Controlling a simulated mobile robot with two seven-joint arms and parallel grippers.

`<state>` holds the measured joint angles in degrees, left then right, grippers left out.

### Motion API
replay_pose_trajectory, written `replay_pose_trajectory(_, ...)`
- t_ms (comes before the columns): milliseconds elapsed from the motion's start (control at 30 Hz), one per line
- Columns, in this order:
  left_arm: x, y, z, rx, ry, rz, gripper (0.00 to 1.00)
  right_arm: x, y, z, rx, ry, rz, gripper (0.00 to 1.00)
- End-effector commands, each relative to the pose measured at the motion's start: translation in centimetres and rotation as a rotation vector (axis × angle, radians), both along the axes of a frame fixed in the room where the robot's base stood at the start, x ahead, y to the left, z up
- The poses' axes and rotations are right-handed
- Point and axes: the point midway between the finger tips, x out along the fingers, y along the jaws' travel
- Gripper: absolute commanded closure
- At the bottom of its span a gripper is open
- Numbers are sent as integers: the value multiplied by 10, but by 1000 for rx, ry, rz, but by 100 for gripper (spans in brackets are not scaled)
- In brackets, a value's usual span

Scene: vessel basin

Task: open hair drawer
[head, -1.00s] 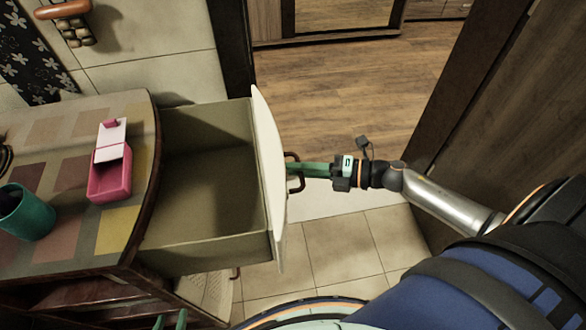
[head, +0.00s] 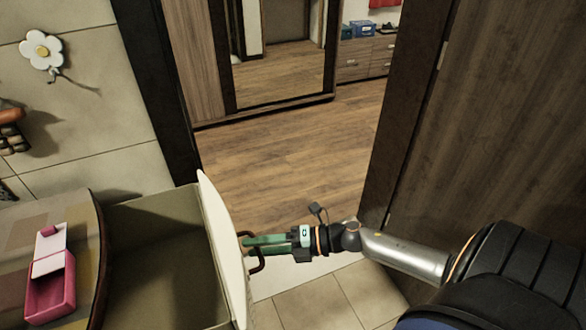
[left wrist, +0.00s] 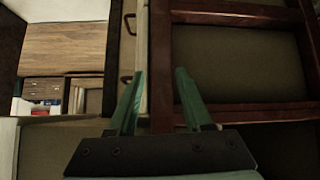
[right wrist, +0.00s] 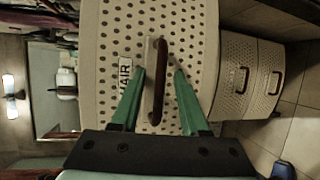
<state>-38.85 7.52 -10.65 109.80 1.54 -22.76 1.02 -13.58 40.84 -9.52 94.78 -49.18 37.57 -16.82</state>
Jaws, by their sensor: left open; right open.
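The hair drawer (head: 165,255) is pulled well out of the cabinet in the head view, and its inside looks empty. Its pale front (head: 226,262) faces right. In the right wrist view the perforated front carries a HAIR label (right wrist: 125,78) and a dark handle (right wrist: 158,82). My right gripper (head: 250,242) is at the handle, its green fingers open on either side of it; it also shows in the right wrist view (right wrist: 158,80). My left gripper (left wrist: 157,80) is open and empty in the left wrist view, near dark red-brown wooden framing.
A pink box with a raised lid (head: 50,285) stands on the cabinet top (head: 90,235). Other perforated drawers (right wrist: 258,75) with handles show in the right wrist view. A dark wooden door (head: 480,120) is at right. Wooden floor (head: 270,150) lies open beyond the drawer.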

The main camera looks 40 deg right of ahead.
Motion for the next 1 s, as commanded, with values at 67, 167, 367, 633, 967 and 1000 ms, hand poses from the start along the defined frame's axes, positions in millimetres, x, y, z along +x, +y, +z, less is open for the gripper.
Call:
replay_pose_trajectory(67, 0, 0, -1, 0, -1, 0, 50, -6, -7, 0, -3, 3, 1, 55)
replay_pose_trajectory(167, 0, 0, -2, 0, 0, 0, 50, -17, -18, 3, -4, 3, 1, 55)
replay_pose_trajectory(367, 0, 0, -2, 0, 2, -1, 50, -43, -48, 10, -2, 5, 0, 55)
replay_pose_trajectory(633, 1, -1, -1, 0, 2, -2, 50, -70, -80, 20, -2, 3, 0, 55)
replay_pose_trajectory(967, 1, -1, 0, -1, -3, -2, 50, -78, -90, 23, -1, -1, 1, 55)
replay_pose_trajectory(1000, 1, -1, 0, -1, -3, -2, 50, -78, -90, 23, -1, -1, 1, 55)
